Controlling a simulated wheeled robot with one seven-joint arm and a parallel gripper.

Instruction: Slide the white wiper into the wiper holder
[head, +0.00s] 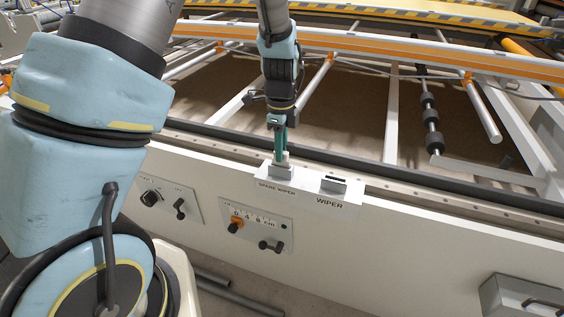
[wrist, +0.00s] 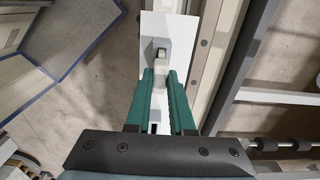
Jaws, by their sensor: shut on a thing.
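My gripper (head: 281,150) has green fingers and points down over the left holder, marked SPARE WIPER (head: 281,171), on the white front panel. In the wrist view its fingertips (wrist: 162,75) are shut on the pale white wiper (wrist: 160,64). Only a short part of the wiper shows; the fingers hide the rest. The wiper is at the spare holder's grey block (wrist: 161,43); I cannot tell how deep it sits in it. The wiper holder (head: 334,185), marked WIPER, stands to the right with a dark, empty-looking slot. Its slot also shows between the fingers in the wrist view (wrist: 154,127).
A dark rail (head: 380,172) runs behind the holders, with the machine's bars and rollers (head: 432,130) beyond. Control plates with knobs (head: 256,226) are on the panel's front below. A grey box (head: 522,296) juts out at the lower right.

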